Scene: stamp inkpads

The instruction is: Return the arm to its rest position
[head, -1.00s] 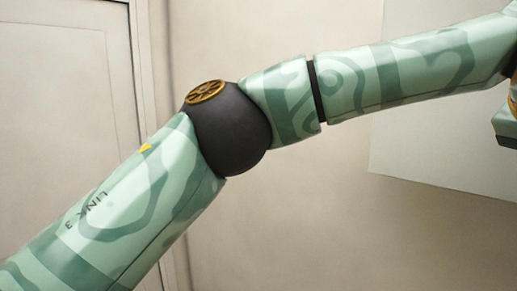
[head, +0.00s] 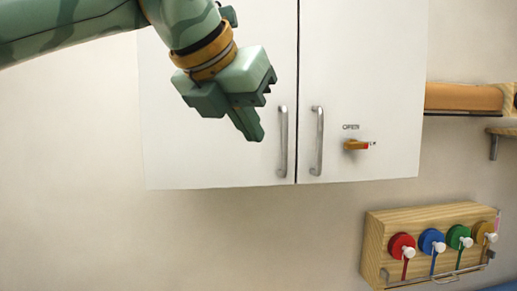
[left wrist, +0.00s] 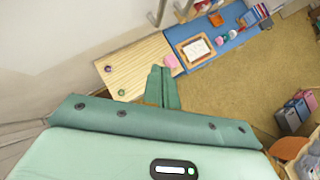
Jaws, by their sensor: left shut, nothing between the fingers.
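My left gripper (head: 254,124) hangs in the upper middle of the head view, in front of the left door of a white wall cabinet (head: 220,150). Its green fingers point down and are shut with nothing between them. It also shows in the left wrist view (left wrist: 163,82), with its fingers together and a wooden board and blue mat far below. My left arm (head: 70,25) comes in from the upper left. My right gripper is in neither view.
The cabinet has two metal handles (head: 283,142) and an orange latch (head: 356,145). A wooden rack (head: 376,228) with several coloured knobs is at the lower right. The left wrist view shows a wooden board (left wrist: 135,68), a blue mat (left wrist: 232,40) and tan floor (left wrist: 235,85).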

